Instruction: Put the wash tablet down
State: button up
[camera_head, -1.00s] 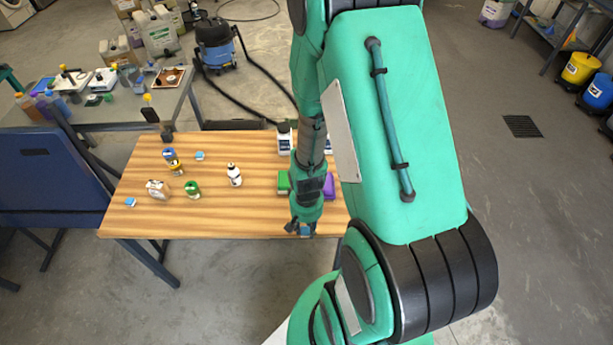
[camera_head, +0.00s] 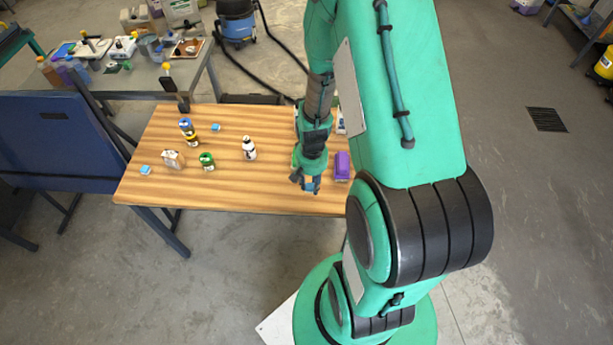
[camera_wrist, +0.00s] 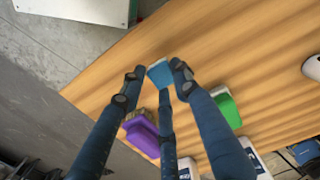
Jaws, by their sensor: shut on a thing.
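The wash tablet appears as a blue-and-white block (camera_wrist: 160,73) between the fingertips of my gripper (camera_wrist: 158,76) in the wrist view. My gripper is shut on it. The tablet is mostly hidden there by the fingers. I cannot tell whether it touches the tabletop. Two similar small blue-and-white blocks lie on the table, one at the front left (camera_head: 146,170) and one further back (camera_head: 216,127).
A green block (camera_wrist: 228,105) lies near my gripper, opposite the purple one. A white bottle (camera_head: 249,148), a green-lidded jar (camera_head: 207,161), a pale container (camera_head: 173,159) and a blue-and-yellow stack (camera_head: 187,132) stand to the left. The front middle of the table is clear.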

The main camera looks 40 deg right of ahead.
jog(key=w+d, duration=0.1)
jog(key=w, duration=0.1)
jog(key=w+d, duration=0.1)
jog(key=w, duration=0.1)
jog(key=w+d, duration=0.1)
jog(key=shift+w+f+b, duration=0.35)
jog(key=shift+w+b, duration=0.05)
jog(key=shift+f+b, duration=0.55)
jog(key=shift+f, duration=1.15)
jog(key=shift+f, duration=0.2)
jog(key=o, duration=0.9)
jog(key=shift+o, duration=0.2)
jog(key=shift+r, duration=0.15)
notch_tip(320, 180, up, 12)
jog(key=p, duration=0.2)
jog(key=shift+p, duration=0.4)
